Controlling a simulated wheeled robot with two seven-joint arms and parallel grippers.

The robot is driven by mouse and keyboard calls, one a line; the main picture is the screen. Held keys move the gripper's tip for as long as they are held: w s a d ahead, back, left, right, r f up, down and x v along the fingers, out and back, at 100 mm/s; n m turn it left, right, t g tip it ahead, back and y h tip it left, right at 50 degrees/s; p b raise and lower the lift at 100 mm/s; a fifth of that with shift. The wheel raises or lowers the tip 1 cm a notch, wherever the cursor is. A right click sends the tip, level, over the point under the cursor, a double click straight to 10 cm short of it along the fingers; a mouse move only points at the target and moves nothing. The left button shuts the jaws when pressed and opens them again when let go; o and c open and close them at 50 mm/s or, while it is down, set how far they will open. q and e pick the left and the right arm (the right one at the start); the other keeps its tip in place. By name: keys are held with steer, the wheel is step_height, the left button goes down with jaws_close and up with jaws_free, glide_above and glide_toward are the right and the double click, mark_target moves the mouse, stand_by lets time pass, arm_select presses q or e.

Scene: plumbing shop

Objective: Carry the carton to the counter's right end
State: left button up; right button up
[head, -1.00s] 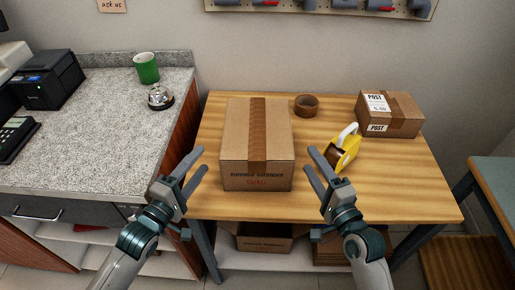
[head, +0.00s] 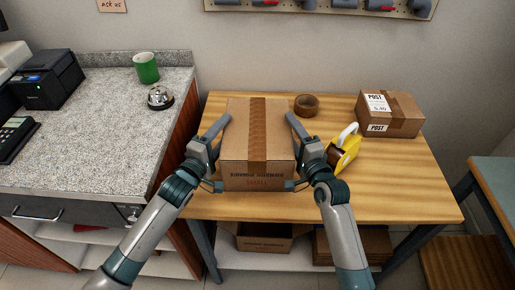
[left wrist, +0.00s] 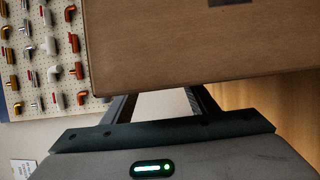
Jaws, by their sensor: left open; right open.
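The brown carton (head: 238,130), with darker tape over its top, stands upright on the wooden table. My left gripper (head: 222,122) is open at the carton's left side, its fingers pointing away from me along that side. My right gripper (head: 295,122) is open at the carton's right side. In the left wrist view the carton's side (left wrist: 200,45) fills the upper part, just beyond the left fingers (left wrist: 160,100). Whether the fingers touch it I cannot tell. The grey speckled counter (head: 90,125) is at the left, beside the table.
On the wooden table (head: 405,180) stand a tape roll (head: 306,105), a yellow tape dispenser (head: 345,150) and a posted parcel (head: 390,114). The counter holds a bell (head: 160,98), a green mug (head: 146,68) and a black printer (head: 47,80). The counter's right front area is clear.

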arm_select(q)
steer(key=shift+w+d, duration=0.1)
steer(key=shift+w, duration=0.1)
arm_select(e)
steer(key=shift+w+a, duration=0.1)
steer(key=shift+w, duration=0.15)
arm_select(q)
steer(key=c, duration=1.3)
arm_select(e)
steer(key=c, duration=1.3)
arm_select(q)
steer(key=shift+o, duration=0.2)
steer(key=shift+r, duration=0.2)
arm_select(e)
steer(key=shift+o, duration=0.2)
steer(key=shift+r, duration=0.2)
